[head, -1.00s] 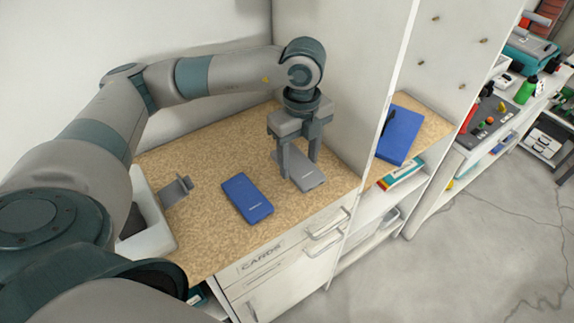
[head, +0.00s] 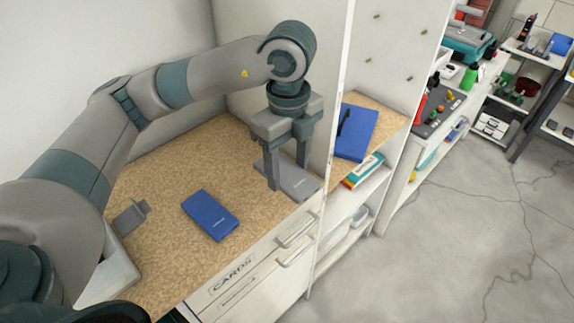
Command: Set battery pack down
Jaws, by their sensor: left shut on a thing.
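A grey battery pack (head: 297,184) is at the right end of the cork-coloured counter (head: 165,235), close to the upright white panel. My left gripper (head: 289,182) points down with its two fingers around the grey pack and is shut on it. The pack looks flat and at or very near the counter surface; I cannot tell whether it touches. A blue battery pack (head: 211,214) lies flat on the counter to the left of the gripper. My right gripper is not in view.
A small grey stand (head: 131,216) and a white bin (head: 108,278) are at the counter's left. A white divider panel (head: 341,110) stands right of the gripper. Beyond it a blue binder (head: 356,132) lies on another shelf. Drawers with handles (head: 297,228) front the counter.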

